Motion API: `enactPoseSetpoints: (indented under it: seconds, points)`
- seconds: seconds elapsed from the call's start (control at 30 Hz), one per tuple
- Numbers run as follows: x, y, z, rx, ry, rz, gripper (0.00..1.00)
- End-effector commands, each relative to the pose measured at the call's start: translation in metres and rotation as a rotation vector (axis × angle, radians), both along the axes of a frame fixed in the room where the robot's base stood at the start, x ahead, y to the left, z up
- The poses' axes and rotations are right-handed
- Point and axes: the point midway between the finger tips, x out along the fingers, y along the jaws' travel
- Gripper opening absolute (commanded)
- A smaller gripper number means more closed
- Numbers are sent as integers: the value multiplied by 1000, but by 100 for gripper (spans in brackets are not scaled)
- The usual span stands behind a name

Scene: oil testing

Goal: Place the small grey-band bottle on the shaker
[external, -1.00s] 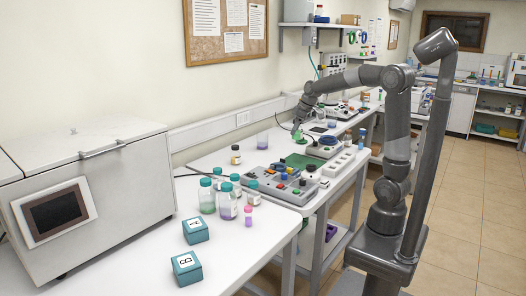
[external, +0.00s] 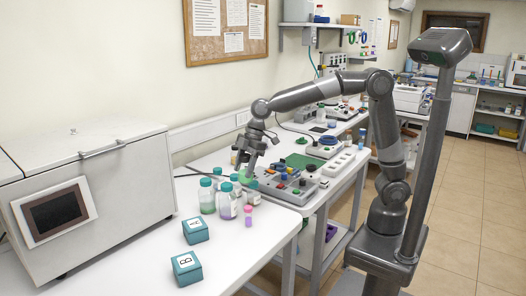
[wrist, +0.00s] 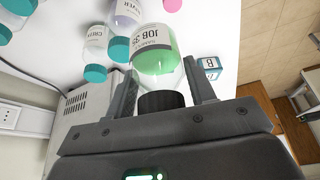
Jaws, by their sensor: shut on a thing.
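My gripper (external: 243,172) is shut on a small clear bottle (wrist: 156,60) with green liquid, a black cap and a white label with a greyish band. In the wrist view, the picture is upside down, and the bottle sits between the fingers with its cap nearest my wrist. In the external view, the held bottle shows only as a small green patch above the bench, just behind the teal-capped bottles. No device is clearly marked as the shaker. A grey unit with coloured knobs (external: 283,187) stands right of the gripper, and one with a round blue top (external: 323,150) stands farther back.
Several teal-capped bottles (external: 207,198) stand close below the gripper. A pink-capped vial (external: 248,216) and teal boxes A (external: 195,230) and B (external: 187,268) are nearer. A large white cabinet (external: 95,190) stands at left. The front bench is clear around the boxes.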

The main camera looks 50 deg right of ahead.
Motion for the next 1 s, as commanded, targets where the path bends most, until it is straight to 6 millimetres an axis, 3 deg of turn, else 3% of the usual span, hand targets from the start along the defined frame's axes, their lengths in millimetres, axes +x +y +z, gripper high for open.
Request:
enactPoseSetpoints:
  seconds: [0.2, 0.43, 0.63, 1.0]
  points:
    - [-26, 34, 0, 4, 3, 83, 22]
    - [-25, 32, -38, 2, 4, 78, 22]
    - [-28, 40, -57, 3, 4, 79, 22]
    - [-59, 114, -105, 3, 3, 80, 22]
